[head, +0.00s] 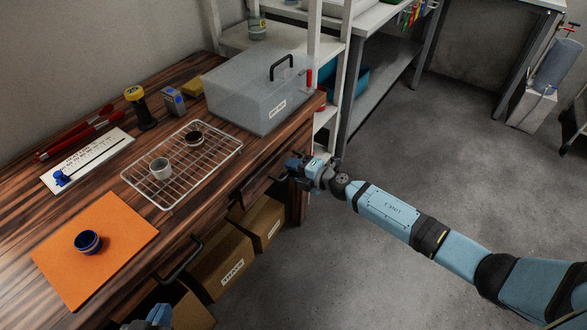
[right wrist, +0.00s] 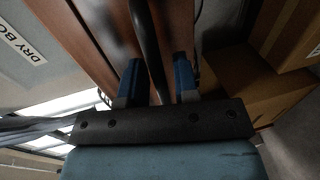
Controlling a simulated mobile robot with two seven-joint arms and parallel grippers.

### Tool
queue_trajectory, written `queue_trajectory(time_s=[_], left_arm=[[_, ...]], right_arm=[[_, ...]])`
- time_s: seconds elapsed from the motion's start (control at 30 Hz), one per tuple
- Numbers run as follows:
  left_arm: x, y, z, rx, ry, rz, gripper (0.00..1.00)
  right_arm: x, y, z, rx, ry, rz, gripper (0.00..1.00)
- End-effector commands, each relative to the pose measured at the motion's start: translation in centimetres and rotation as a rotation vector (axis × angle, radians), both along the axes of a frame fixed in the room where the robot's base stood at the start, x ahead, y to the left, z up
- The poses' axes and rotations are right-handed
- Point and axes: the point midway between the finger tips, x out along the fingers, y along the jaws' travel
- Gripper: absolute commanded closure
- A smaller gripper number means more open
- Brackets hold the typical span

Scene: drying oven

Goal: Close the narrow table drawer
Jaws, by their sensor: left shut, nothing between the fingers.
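The wooden table (head: 215,225) has drawer fronts along its front edge. A dark bar handle (head: 181,262) is on the wider left drawer. The narrow drawer (head: 262,181) is at the right end, by my right gripper (head: 296,164); how far it stands out is hard to tell. In the right wrist view, my right gripper (right wrist: 158,80) is open, its blue fingertips on either side of a dark bar handle (right wrist: 147,40), with gaps visible. My left gripper (head: 152,318) is shut and empty, partly cut off at the bottom edge.
A clear box (head: 250,100) stands at the table's right end, near my right gripper. A wire rack (head: 185,160) and an orange mat (head: 85,245) with a blue cup lie on top. Cardboard boxes (head: 222,265) sit below.

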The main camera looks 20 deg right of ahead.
Motion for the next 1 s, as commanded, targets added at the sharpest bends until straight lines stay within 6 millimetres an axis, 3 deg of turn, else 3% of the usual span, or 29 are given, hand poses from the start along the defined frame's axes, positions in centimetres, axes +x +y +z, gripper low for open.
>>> queue_trajectory(time_s=[0.03,0.1,0.33,0.6,0.9,0.93,1.0], left_arm=[[0.0,0.0,0.0,0.001,0.000,0.000,1.00],[0.0,0.0,0.0,0.001,0.000,0.000,1.00],[0.0,0.0,0.0,0.001,0.000,0.000,1.00],[0.0,0.1,-0.2,0.009,0.013,0.001,1.00],[-0.1,0.1,-0.3,0.007,0.018,0.004,1.00],[-0.1,0.1,-0.4,0.007,0.018,0.004,1.00],[-0.2,0.1,-0.4,0.007,0.019,0.004,1.00]], right_arm=[[0.0,0.0,0.0,0.000,0.000,0.000,0.84],[0.0,0.0,0.0,0.000,0.000,0.000,1.00],[0.3,0.2,0.1,0.001,-0.001,0.000,1.00],[3.2,2.5,0.1,0.001,-0.001,0.000,1.00],[3.4,2.7,0.2,0.001,-0.003,-0.001,1.00],[3.4,2.7,0.2,0.001,-0.003,-0.001,0.81],[3.4,2.7,0.1,0.001,-0.003,-0.001,0.65]])
